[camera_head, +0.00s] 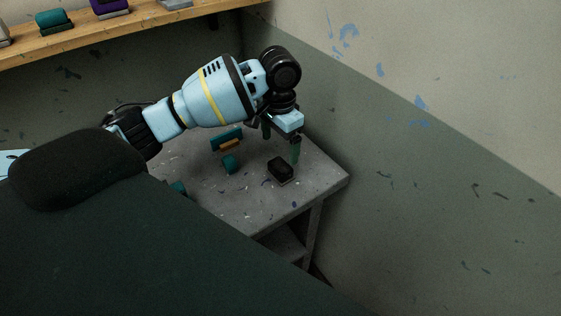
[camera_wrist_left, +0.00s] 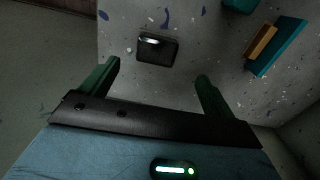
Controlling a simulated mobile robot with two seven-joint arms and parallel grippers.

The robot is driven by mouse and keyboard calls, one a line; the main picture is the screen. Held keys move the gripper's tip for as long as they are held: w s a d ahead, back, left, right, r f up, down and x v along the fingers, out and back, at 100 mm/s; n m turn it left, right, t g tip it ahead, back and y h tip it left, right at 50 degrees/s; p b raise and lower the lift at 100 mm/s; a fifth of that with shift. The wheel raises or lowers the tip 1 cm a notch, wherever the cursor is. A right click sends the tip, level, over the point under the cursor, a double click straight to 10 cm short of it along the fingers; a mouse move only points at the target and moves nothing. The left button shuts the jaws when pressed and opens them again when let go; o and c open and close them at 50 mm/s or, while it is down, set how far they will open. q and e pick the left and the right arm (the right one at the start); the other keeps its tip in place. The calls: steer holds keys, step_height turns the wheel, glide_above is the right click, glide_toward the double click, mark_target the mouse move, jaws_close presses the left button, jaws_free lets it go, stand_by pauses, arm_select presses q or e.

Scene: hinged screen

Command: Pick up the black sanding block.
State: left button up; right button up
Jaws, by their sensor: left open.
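The black sanding block (camera_head: 281,168) lies on the grey, paint-spattered table (camera_head: 320,176) near its right corner. In the left wrist view the block (camera_wrist_left: 158,48) lies flat ahead of the fingers, nearer the left finger's side. My left gripper (camera_head: 281,144) is above the table, just behind the block in the head view. In the left wrist view its two green fingers (camera_wrist_left: 157,78) are wide apart with nothing between them. The block is apart from both fingers. My right gripper is not seen.
A teal and orange tool (camera_head: 229,142) and a teal piece (camera_head: 230,163) lie left of the block; another teal piece (camera_head: 178,187) is partly hidden at the table's left. A dark green panel (camera_head: 150,260) fills the lower left foreground. A wall (camera_head: 430,190) stands close behind the table.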

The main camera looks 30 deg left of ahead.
mark_target(280, 165)
arm_select(q)
steer(key=shift+s+d+f, duration=0.1)
steer(key=shift+s+f, duration=0.05)
steer(key=shift+f, duration=1.3)
step_height(280, 165, down, 5)
steer(key=shift+d+r, duration=0.1)
steer(key=shift+d, duration=0.05)
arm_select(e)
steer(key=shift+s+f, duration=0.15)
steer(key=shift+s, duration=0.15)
arm_select(q)
steer(key=c, duration=1.1)
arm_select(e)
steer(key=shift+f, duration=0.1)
